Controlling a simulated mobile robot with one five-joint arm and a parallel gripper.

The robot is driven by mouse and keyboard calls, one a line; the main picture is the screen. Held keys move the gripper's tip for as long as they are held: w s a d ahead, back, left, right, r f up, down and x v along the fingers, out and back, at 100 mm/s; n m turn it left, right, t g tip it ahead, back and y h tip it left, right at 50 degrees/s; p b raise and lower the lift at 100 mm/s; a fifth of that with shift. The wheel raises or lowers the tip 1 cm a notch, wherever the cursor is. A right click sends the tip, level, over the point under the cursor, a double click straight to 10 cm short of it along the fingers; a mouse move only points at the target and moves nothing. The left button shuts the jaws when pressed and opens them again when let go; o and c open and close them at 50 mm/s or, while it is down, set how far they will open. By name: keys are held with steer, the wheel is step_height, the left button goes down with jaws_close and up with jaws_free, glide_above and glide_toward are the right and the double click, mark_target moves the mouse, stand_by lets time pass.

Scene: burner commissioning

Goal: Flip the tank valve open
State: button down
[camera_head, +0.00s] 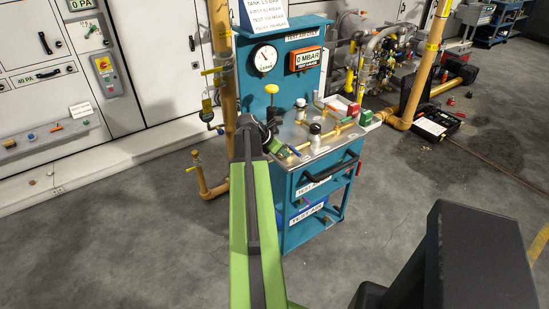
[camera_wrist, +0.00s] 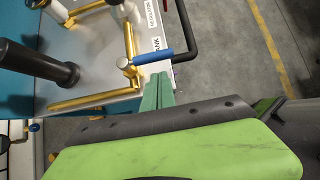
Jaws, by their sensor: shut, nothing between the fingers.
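The tank valve has a blue lever handle (camera_wrist: 152,57) on a brass pipe (camera_wrist: 130,38), beside a label ending in "NK" in the wrist view. The handle points right, crosswise to the pipe section it sits on. My gripper (camera_wrist: 160,86) has green fingers, shut and empty, with the tips just below the handle in the picture. I cannot tell whether they touch it. In the head view my gripper (camera_head: 281,146) is over the left front of the teal test cart's top (camera_head: 318,148).
A dark cylinder (camera_wrist: 40,63) stands left of the valve. A black cart handle (camera_wrist: 186,42) lies just right of it. In the head view, a gauge (camera_head: 265,59) and a 0 MBAR display (camera_head: 304,59) are on the back panel. A yellow pipe (camera_head: 222,70) stands behind at left.

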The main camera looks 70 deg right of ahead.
steer(key=shift+s+d+f, duration=0.1)
steer(key=shift+s+d, duration=0.45)
steer(key=shift+d, duration=0.35)
